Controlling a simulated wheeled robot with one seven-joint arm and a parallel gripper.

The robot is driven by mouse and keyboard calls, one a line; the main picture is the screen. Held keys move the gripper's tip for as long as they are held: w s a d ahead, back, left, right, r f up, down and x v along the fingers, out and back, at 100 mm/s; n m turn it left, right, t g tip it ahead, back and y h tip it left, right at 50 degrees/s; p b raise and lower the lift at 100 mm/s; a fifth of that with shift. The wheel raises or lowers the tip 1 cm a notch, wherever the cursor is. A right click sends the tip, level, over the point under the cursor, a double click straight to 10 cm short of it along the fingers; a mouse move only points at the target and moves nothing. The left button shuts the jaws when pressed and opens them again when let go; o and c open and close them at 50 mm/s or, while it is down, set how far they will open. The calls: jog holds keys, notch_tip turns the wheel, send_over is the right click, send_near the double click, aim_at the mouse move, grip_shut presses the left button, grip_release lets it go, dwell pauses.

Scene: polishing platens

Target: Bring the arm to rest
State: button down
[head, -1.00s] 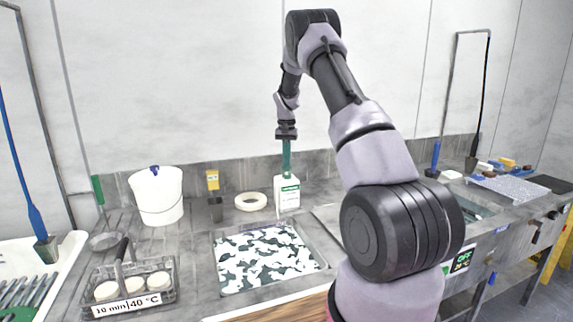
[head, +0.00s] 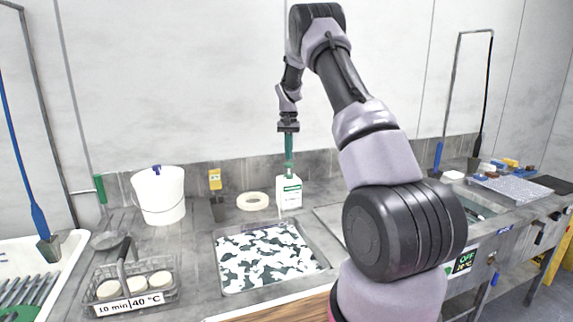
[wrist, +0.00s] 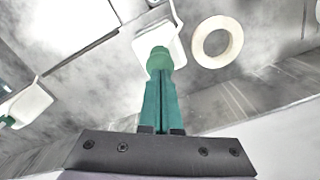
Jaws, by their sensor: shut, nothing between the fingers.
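My arm is raised and bent over the bench in the head view. My gripper (head: 288,168) points down, with its green fingers closed together and nothing between them. The fingertips are over a white bottle (head: 289,193) with a green label, which stands upright on the bench. Whether the fingertips touch the cap is unclear.
A tray with a green and white patterned surface (head: 226,284) lies in front of the bottle. A white tape-like ring (head: 243,204), a white bucket (head: 158,197) and a wire basket (head: 172,281) stand to the left. Bare wall rises behind.

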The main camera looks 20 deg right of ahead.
jog(key=s+a+r+t+y, duration=0.1)
jog(key=s+a+r+t, duration=0.15)
jog(key=s+r, duration=0.75)
jog(key=s+a+r+t, duration=0.1)
jog(key=s+a+r, duration=0.3)
jog(key=s+r, duration=0.6)
jog(key=s+a+r+n+t, duration=0.1)
jog(key=s+a+t, duration=0.1)
jog(key=s, duration=0.9)
jog(key=s+a+r+t+y, duration=0.1)
jog(key=s+a+r, duration=0.1)
jog(key=s, duration=0.9)
jog(key=shift+s+a+r+n+t, duration=0.25)
jog(key=shift+a+n+t, duration=0.15)
jog(key=shift+a, duration=0.5)
